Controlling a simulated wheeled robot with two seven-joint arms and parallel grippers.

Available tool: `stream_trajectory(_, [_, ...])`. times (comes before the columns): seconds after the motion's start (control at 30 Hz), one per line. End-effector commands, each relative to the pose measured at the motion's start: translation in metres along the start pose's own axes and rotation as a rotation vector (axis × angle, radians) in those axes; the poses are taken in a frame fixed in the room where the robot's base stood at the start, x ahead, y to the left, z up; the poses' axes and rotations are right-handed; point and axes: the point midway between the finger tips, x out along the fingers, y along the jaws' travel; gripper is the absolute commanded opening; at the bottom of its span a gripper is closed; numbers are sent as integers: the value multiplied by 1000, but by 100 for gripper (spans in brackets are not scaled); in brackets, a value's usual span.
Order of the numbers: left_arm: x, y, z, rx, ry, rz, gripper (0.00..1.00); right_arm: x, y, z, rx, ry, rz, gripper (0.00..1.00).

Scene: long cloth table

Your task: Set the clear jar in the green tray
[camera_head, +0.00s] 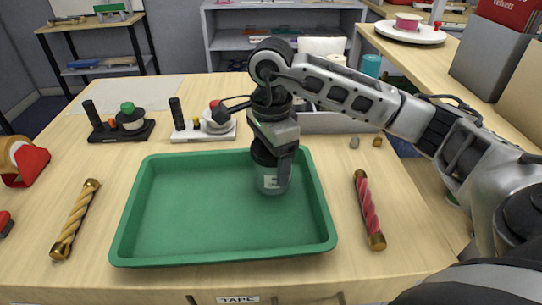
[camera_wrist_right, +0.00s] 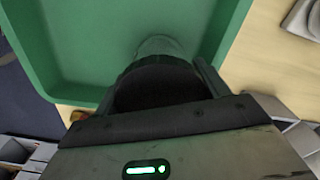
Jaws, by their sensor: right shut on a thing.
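The green tray (camera_head: 190,215) lies on the table in front of me, empty apart from the jar area at its back right. The clear jar (camera_head: 271,182) has a dark lid and a pale label with a letter on it. It is upright inside the tray's outline; I cannot tell whether its base touches the tray floor. My right gripper (camera_head: 273,150) comes down from above and is shut on the jar at its dark lid. In the right wrist view the jar (camera_wrist_right: 160,46) shows beyond the lid, over the green tray (camera_wrist_right: 80,40). My left gripper is not in view.
A gold-striped rod (camera_head: 75,220) lies left of the tray and a red twisted rod (camera_head: 368,210) lies right of it. Two small stands, one black (camera_head: 122,131) and one white (camera_head: 203,132), stand behind the tray. A red tape dispenser (camera_head: 27,165) sits at the far left.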

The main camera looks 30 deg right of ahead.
Motion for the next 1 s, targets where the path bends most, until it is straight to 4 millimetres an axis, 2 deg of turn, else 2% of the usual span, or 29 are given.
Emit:
stream_trajectory(0.2, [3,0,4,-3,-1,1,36,4,0,0,0,0,0,51])
stream_trajectory(0.23, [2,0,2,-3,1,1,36,3,0,0,0,0,0,82])
stream_trajectory(0.53, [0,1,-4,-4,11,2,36,1,0,0,0,0,0,83])
stream_trajectory(0.67, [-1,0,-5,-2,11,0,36,-8,-1,0,0,-1,-4,83])
stream_trajectory(0.77, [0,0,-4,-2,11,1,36,-25,-1,1,-1,-2,-6,83])
stream_trajectory(1.0, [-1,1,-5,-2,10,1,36,-79,-1,0,0,-1,-6,83])
